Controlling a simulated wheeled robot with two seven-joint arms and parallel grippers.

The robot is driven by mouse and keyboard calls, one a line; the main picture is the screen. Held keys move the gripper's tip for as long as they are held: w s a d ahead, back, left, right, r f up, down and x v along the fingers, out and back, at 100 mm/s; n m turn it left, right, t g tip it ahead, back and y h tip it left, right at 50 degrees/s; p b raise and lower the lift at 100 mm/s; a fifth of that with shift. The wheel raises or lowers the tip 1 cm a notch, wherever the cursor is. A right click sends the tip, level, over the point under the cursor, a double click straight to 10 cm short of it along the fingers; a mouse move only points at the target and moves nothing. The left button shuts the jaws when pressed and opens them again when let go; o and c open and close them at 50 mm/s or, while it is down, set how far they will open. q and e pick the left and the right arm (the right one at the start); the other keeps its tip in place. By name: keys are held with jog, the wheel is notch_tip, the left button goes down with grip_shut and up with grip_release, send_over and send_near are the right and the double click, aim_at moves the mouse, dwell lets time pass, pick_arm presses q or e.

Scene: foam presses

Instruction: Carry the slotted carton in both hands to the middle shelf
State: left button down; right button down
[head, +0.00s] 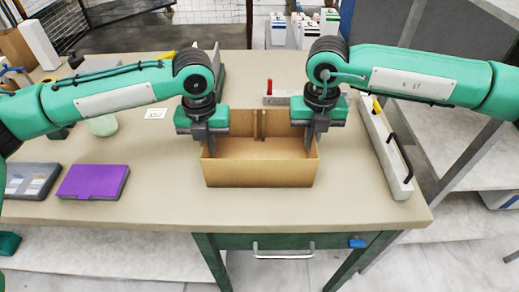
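The slotted carton (260,174) is an open-topped brown box standing upright on the workbench (150,205), near its front edge. A slot shows in its back wall. My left gripper (209,146) points down at the carton's left wall, with a finger at the rim. My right gripper (312,143) points down at the right wall in the same way. The gaps between the fingers are hidden, so I cannot tell whether either is closed on the wall. A grey shelf unit (455,140) stands to the right of the bench; which level is the middle one is unclear.
A purple case (93,182) and a grey case (28,182) lie to the left. A red-handled tool (270,88) is behind the carton. The bench in front of the carton is clear.

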pick_arm(q)
jog(key=shift+r, duration=0.15)
pick_arm(e)
jog(key=shift+r, duration=0.15)
